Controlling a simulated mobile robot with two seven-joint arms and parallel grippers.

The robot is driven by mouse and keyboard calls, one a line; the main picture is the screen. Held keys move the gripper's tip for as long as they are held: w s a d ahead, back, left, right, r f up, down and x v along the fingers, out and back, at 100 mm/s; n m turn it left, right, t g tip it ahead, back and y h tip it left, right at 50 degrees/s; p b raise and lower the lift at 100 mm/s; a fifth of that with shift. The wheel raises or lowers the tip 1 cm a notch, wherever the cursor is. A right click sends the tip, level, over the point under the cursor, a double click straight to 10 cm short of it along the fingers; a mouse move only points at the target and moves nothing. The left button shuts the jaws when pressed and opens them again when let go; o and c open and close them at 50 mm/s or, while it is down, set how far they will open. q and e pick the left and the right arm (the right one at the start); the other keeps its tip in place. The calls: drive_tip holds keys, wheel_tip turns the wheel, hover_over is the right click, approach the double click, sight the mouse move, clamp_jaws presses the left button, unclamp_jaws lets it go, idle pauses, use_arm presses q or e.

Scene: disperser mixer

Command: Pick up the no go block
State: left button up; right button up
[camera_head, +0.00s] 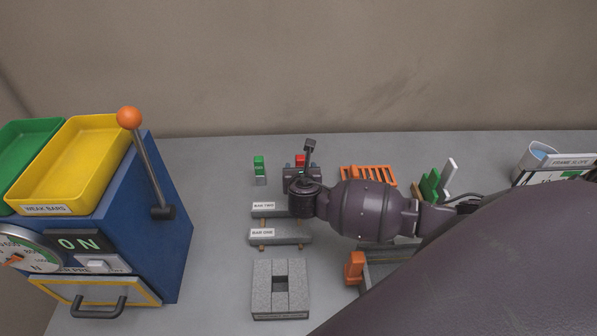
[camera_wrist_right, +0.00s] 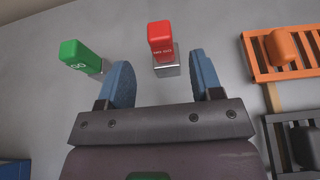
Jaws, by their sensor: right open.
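The no go block (camera_wrist_right: 162,45) has a red top marked with white lettering and a silver-grey lower part. In the right wrist view it stands on the grey table, beyond and between my right gripper's (camera_wrist_right: 162,85) two blue-padded fingers, which are apart with nothing between them. In the head view the red top of the no go block (camera_head: 300,160) shows just behind my right gripper (camera_head: 299,172), which partly hides the rest. A green block marked GO (camera_wrist_right: 80,57) stands to its left, also visible in the head view (camera_head: 259,168). My left gripper is not in view.
An orange slatted rack (camera_head: 368,176) stands right of the red block. Bars labelled BAR TWO (camera_head: 268,211) and BAR ONE (camera_head: 280,238) and a grey slotted block (camera_head: 265,290) lie nearer. A blue machine (camera_head: 160,220) with a lever and trays stands at left.

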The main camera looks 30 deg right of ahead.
sight(300, 163)
drive_tip(key=shift+x, duration=1.2)
drive_tip(key=shift+b+x, duration=0.4)
drive_tip(key=shift+x, duration=0.85)
drive_tip(key=shift+w+d+f+b, duration=0.2)
drive_tip(key=shift+w+d+b, duration=0.2)
drive_tip(key=shift+b, duration=0.35)
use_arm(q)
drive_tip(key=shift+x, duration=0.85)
use_arm(e)
drive_tip(key=shift+w+d, duration=0.1)
drive_tip(key=shift+w, duration=0.2)
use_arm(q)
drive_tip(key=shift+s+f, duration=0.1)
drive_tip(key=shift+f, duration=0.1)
use_arm(e)
clamp_jaws()
